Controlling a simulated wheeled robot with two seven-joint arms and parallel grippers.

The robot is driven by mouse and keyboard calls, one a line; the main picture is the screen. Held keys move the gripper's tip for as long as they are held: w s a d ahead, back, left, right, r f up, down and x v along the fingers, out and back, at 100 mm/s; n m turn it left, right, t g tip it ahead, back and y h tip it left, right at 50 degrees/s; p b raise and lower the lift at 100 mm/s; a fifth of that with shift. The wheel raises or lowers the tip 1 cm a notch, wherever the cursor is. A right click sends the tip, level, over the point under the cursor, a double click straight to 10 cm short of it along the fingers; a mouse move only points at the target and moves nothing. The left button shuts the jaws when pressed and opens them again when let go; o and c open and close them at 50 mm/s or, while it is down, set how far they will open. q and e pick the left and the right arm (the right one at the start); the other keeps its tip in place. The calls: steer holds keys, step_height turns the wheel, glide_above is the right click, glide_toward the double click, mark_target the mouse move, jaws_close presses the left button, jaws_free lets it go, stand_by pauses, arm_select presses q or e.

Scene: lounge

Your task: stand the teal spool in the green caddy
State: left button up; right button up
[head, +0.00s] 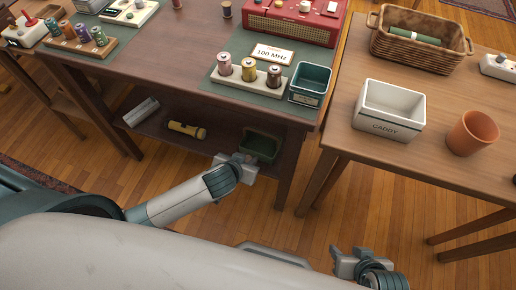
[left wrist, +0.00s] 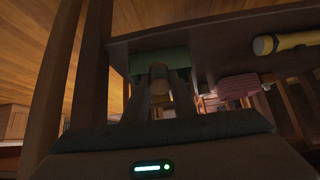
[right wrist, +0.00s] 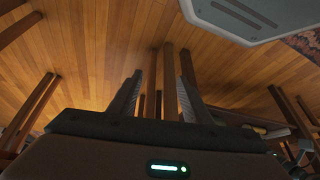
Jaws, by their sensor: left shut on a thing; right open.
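The green caddy (head: 262,145), a dark green open box, stands on the lower shelf of the dark table. It also shows in the left wrist view (left wrist: 177,58). My left gripper (head: 243,161) is at the front of the shelf, close to the caddy's left side. In the left wrist view it is shut on a spool (left wrist: 159,80) with a tan round end, in front of the caddy. The spool's thread is too dark to tell its colour, and the head view hides it behind the gripper. My right gripper (head: 352,258) is open and empty over the floor.
A yellow flashlight (head: 187,130) and a grey box (head: 141,112) lie on the same shelf. The tabletop above holds a teal bin (head: 310,85) and a spool rack (head: 246,82). A white caddy (head: 389,108) stands on the right table.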

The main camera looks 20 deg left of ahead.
arm_select(q)
steer(key=w, duration=0.2)
steer(key=w+f, duration=0.1)
steer(key=w, duration=0.1)
steer(key=w+b, duration=0.1)
steer(key=w, duration=0.2)
steer(key=shift+d+f, duration=0.35)
steer(key=shift+f, duration=0.05)
steer(key=shift+w+f, duration=0.25)
steer(key=shift+f, duration=0.25)
arm_select(e)
steer(key=shift+w+a+r+t+y, duration=0.1)
steer(key=shift+w+a+t+y, duration=0.25)
steer(key=shift+w+a, duration=0.35)
steer(key=shift+s+a, duration=0.1)
steer(key=shift+s, duration=0.05)
